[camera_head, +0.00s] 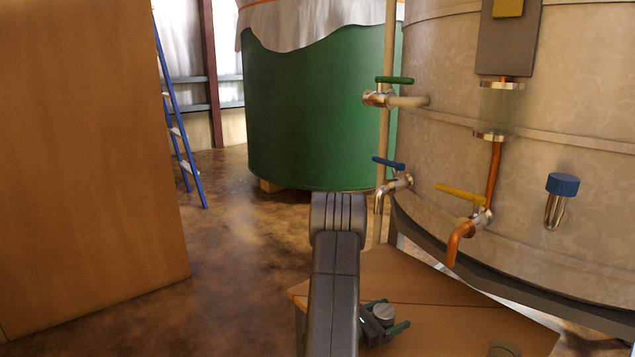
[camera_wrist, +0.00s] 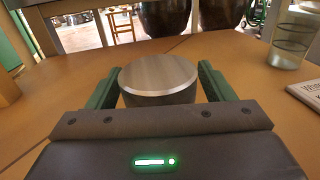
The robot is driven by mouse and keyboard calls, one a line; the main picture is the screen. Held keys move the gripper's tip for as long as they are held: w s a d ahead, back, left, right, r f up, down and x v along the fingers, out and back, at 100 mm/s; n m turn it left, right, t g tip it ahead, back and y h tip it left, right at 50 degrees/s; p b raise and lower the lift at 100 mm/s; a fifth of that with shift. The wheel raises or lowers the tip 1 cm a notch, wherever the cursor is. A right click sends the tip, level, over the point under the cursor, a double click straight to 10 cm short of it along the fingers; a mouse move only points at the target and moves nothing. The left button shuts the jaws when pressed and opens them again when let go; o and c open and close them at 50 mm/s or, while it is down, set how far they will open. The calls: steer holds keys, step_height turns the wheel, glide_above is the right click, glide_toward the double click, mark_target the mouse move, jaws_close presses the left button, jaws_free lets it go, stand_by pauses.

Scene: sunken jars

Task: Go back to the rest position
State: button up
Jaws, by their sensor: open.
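My gripper (camera_head: 393,313) is low over the wooden table in the head view, beside my arm. It also shows in the wrist view (camera_wrist: 160,74), with its two green fingers apart. A round grey metal piece with a flat, bright top (camera_wrist: 158,76) stands between the fingers. It also shows in the head view (camera_head: 384,313). The fingers lie along its sides; I cannot tell whether they touch it. Its lower part is hidden behind the gripper body in the wrist view.
The table (camera_head: 450,292) stands beside a large metal tank (camera_head: 585,110) with protruding valves, including a blue-handled tap (camera_head: 392,176). A clear ringed glass (camera_wrist: 291,42) and a white card (camera_wrist: 307,92) are at the right. A wooden panel (camera_head: 85,160) stands left; floor (camera_head: 235,250) lies open between.

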steer(key=shift+a, duration=0.1)
steer(key=shift+s+a+r, duration=0.1)
steer(key=shift+a+r, duration=0.05)
steer(key=shift+a, duration=0.05)
steer(key=p+v, duration=0.2)
steer(key=v, duration=0.9)
steer(key=b+x, duration=0.2)
steer(key=x, duration=0.9)
steer(key=shift+d, duration=0.25)
step_height(320, 180, up, 11)
steer(key=p, duration=0.3)
steer(key=shift+f, duration=0.2)
steer(key=shift+w+a+r+p, duration=0.3)
steer(key=shift+a+r+p, duration=0.15)
steer(key=shift+p, duration=0.7)
steer(key=w+a+r+n+t+y+p, duration=0.1)
steer(key=w+a+r+p, duration=0.1)
steer(key=a+r+p, duration=0.9)
step_height(320, 180, up, 2)
steer(key=p, duration=0.9)
steer(key=shift+w+t+p, duration=0.3)
steer(key=shift+t, duration=0.1)
